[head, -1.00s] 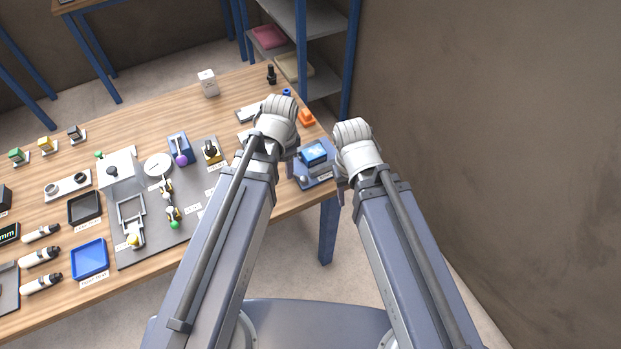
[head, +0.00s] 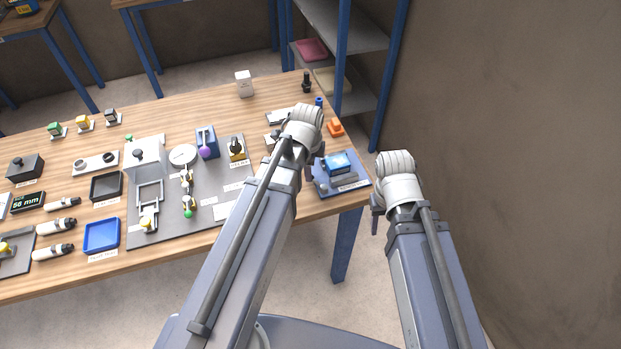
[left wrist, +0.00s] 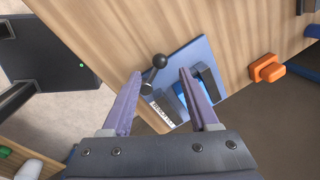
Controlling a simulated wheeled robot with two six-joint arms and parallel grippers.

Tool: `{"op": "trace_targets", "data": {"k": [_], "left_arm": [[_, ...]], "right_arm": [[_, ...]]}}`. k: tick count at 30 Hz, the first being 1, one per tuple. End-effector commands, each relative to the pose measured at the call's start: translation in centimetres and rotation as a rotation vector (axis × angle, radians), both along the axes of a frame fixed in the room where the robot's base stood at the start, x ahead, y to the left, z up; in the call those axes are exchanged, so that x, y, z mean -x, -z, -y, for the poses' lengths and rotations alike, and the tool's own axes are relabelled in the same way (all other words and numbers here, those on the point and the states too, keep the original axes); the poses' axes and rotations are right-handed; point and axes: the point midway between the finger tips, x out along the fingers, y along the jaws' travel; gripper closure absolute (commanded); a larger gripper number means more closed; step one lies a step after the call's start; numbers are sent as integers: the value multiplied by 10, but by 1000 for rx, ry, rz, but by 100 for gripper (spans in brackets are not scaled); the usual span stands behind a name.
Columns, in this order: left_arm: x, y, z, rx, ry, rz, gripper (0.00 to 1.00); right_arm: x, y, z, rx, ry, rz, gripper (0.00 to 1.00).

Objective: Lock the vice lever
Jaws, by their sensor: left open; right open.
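The vice (head: 338,163) is a blue block on a blue-grey base plate at the right end of the wooden table. In the left wrist view, its lever (left wrist: 154,74) is a short grey bar with a dark ball at its far end, and it lies between my open left fingers (left wrist: 160,73), which do not visibly grip it. The right finger partly hides the blue vice body (left wrist: 207,80). In the head view, my left gripper (head: 309,168) is at the vice's left side, its fingertips mostly hidden. My right gripper (head: 376,208) is open, off the table's right edge, apart from the vice.
An orange block (head: 335,128) sits behind the vice, and it also shows in the left wrist view (left wrist: 266,69). A shelf rack (head: 345,40) stands behind the table. Floor is free right of the table.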

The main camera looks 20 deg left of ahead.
Motion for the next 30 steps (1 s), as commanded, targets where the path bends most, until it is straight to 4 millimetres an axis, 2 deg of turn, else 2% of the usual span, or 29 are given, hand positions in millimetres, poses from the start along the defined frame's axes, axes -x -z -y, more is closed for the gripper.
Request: {"op": "trace_targets", "data": {"k": [1,9,14,22,30], "left_arm": [[-2,13,0,0,0,0,40],[-8,46,-1,0,0,0,40],[-10,53,-1,0,-1,0,40],[-10,52,-1,0,-1,0,40],[-10,52,-1,0,-1,0,69]], "right_arm": [[0,13,0,0,0,0,50],[0,46,0,0,0,0,50],[0,53,0,0,0,0,50],[0,52,0,0,0,0,50],[0,52,0,0,0,0,50]]}}
